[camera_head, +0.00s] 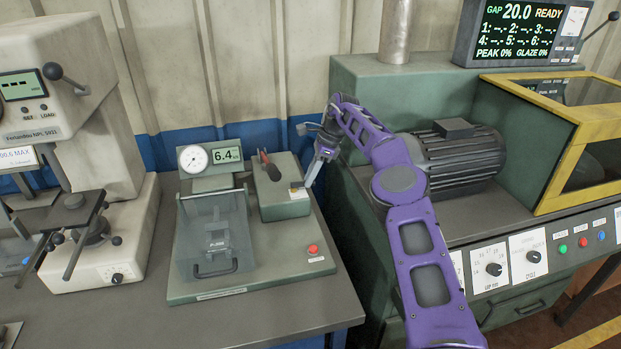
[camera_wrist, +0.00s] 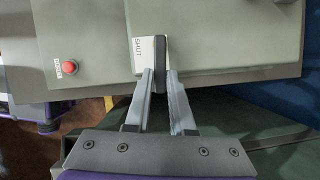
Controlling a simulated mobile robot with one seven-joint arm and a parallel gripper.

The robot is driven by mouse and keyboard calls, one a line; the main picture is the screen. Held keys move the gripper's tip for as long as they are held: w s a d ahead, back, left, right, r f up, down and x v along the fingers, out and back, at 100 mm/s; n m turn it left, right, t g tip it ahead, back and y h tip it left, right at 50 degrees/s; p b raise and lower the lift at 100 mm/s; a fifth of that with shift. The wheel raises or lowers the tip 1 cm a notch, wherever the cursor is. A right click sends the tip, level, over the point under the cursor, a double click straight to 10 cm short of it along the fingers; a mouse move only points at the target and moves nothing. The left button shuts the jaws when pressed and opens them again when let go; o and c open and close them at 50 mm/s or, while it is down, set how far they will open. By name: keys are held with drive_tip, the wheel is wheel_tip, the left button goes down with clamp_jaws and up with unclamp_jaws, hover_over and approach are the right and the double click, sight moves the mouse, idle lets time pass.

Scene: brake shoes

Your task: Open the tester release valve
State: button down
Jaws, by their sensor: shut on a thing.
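The tester (camera_head: 250,275) is a green bench unit on the table in the head view, with a dial gauge, a display reading 6.4 and a pump handle with a dark grip. Its release valve is a small grey lever (camera_wrist: 160,50) on the green block, beside a white label (camera_wrist: 138,46) that reads SHUT. My gripper (camera_wrist: 160,76) is shut on the lever, one finger on each side, near the block's edge. In the head view my gripper (camera_head: 305,181) reaches down to the block's right corner, and the lever there is mostly hidden by the fingers.
A red button (camera_head: 313,249) stands on the tester base, also visible in the wrist view (camera_wrist: 69,67). A clear guard box (camera_head: 213,240) covers the tester's left part. A white hardness tester (camera_head: 105,225) is at left, and a green machine with motor (camera_head: 460,155) at right.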

drive_tip(key=shift+a+n, duration=0.1)
drive_tip(key=shift+n, duration=0.3)
idle(0.4)
drive_tip(key=c, duration=0.8)
unclamp_jaws()
